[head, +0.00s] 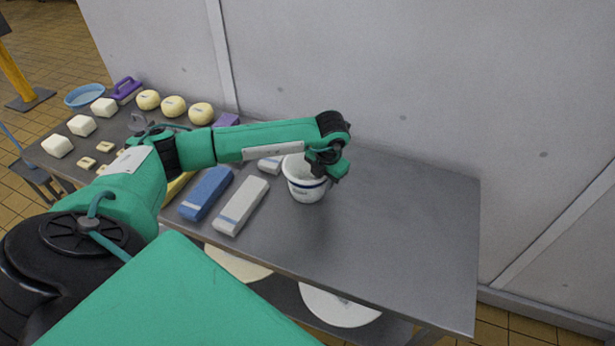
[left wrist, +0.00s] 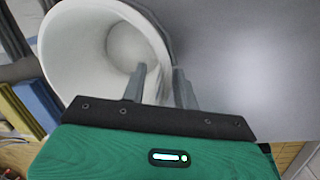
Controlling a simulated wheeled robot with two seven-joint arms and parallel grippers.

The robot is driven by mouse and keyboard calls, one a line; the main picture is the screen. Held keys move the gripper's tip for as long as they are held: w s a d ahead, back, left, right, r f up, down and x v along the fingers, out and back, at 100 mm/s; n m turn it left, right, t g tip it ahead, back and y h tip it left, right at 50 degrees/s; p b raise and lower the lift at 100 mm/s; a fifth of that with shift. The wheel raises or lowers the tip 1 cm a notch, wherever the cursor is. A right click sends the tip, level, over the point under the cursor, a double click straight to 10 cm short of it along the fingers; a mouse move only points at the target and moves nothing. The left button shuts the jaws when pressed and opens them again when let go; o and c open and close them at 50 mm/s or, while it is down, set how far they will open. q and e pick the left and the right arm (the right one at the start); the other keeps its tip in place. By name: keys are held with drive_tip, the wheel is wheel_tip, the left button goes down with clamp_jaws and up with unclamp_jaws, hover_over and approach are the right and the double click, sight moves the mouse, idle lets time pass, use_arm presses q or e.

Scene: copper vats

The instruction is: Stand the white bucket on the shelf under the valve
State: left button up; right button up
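In the left wrist view, the bucket (left wrist: 75,60) opens toward the camera and looks empty. My left gripper (left wrist: 160,85) straddles its rim, one finger inside and one outside. A gap shows between the inner finger and the wall, so the fingers look open. My right gripper is not in view. No valve is visible, and I cannot identify its shelf.
The table (head: 410,230) is clear to the right of the bucket. A blue block (head: 207,193) and a white block (head: 241,205) lie close on its left. Cheeses and a blue bowl (head: 85,95) sit further left. Pale round things (head: 338,305) lie below the tabletop. A wall stands behind.

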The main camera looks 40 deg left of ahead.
use_arm(q)
drive_tip(key=shift+f, duration=0.35)
clamp_jaws()
